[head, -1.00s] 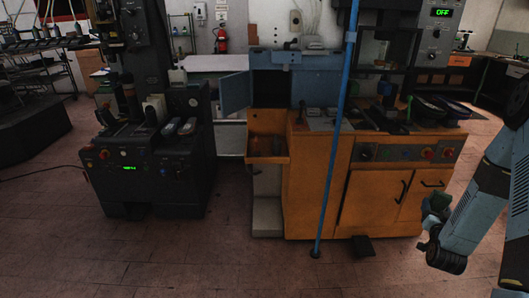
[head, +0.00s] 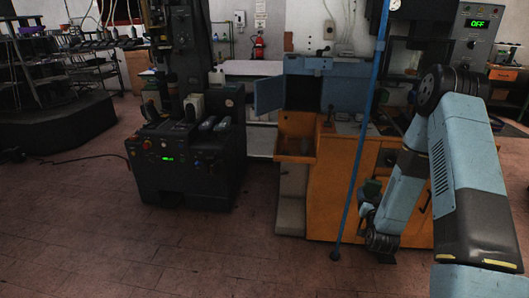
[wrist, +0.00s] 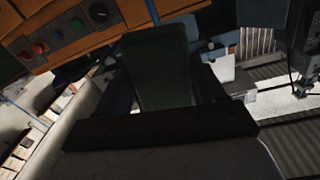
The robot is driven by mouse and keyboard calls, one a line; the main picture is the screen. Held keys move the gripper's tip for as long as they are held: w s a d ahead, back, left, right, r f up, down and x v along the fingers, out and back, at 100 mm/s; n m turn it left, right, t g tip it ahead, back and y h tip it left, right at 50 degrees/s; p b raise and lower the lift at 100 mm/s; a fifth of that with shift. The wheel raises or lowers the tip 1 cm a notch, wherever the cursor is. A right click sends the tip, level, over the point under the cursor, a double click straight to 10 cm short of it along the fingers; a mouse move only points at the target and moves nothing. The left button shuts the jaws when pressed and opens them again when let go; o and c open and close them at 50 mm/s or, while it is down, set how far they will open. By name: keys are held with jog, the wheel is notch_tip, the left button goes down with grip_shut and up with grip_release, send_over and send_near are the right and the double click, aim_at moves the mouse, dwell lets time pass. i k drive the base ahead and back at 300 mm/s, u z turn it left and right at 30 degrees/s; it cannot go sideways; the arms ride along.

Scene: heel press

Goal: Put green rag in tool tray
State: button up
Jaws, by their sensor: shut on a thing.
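My gripper (head: 366,196) is low in front of the orange bench in the head view, pointing away from the camera. It is shut on the green rag (head: 373,188). The rag also shows in the wrist view (wrist: 158,65) as a dark green block shape between the two fingers. An open orange tray (head: 296,156) sticks out from the bench's left end, under a blue cabinet. I take it to be the tool tray. My gripper is to the right of it and lower in the picture, well apart from it. The tray's inside is mostly in shadow.
A blue pole (head: 360,150) stands upright between my gripper and the tray in the picture. The orange bench (head: 336,185) is behind it. A black machine (head: 187,165) stands at left. The floor in front (head: 200,255) is clear.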

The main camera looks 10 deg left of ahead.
aim_at(290, 143)
jog(key=u, duration=0.4)
jog(key=i, duration=1)
jog(key=u, duration=0.05)
